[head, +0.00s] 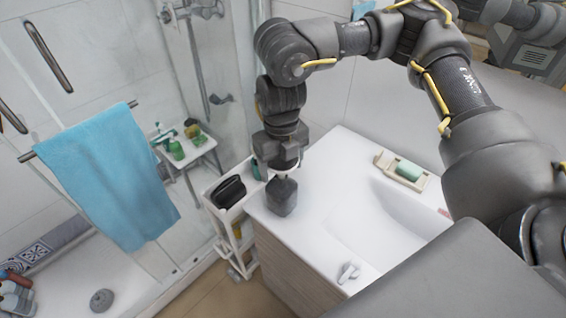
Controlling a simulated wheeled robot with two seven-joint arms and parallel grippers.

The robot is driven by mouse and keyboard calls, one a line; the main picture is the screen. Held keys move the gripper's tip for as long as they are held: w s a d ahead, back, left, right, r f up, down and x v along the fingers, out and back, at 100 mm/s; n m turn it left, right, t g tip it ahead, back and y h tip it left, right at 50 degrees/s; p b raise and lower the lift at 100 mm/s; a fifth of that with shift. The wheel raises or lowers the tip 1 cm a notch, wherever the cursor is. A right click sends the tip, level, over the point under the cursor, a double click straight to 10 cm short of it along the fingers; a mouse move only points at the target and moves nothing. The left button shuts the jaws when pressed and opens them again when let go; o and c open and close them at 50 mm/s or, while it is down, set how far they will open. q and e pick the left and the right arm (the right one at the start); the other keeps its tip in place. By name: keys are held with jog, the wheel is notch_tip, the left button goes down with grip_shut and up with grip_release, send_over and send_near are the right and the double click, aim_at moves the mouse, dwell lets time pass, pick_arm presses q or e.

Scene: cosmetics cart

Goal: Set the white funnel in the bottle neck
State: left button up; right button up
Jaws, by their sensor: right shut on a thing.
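My right gripper (282,164) points down at the near left corner of the white counter (318,180). It is shut on the white funnel (283,171), of which only a thin white band shows below the fingers. A dark grey, squarish bottle (281,197) stands upright on the counter directly under the gripper. The funnel is over the bottle's top, and the gripper hides the neck. I cannot tell whether the funnel's stem is inside the neck or just above it. My left gripper is not in view.
A white cart (236,240) with a black case (229,191) stands left of the counter. The basin (400,225), a tap (348,271) and a soap tray (401,171) lie to the right. A blue towel (112,175) hangs at the left. The counter between bottle and basin is clear.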

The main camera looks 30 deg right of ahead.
jog(key=shift+f, duration=0.1)
dwell(0.3)
jog(key=o, duration=1)
jog(key=shift+o, duration=0.2)
notch_tip(320, 180, up, 11)
jog(key=b, duration=0.1)
jog(key=shift+d+f, duration=0.1)
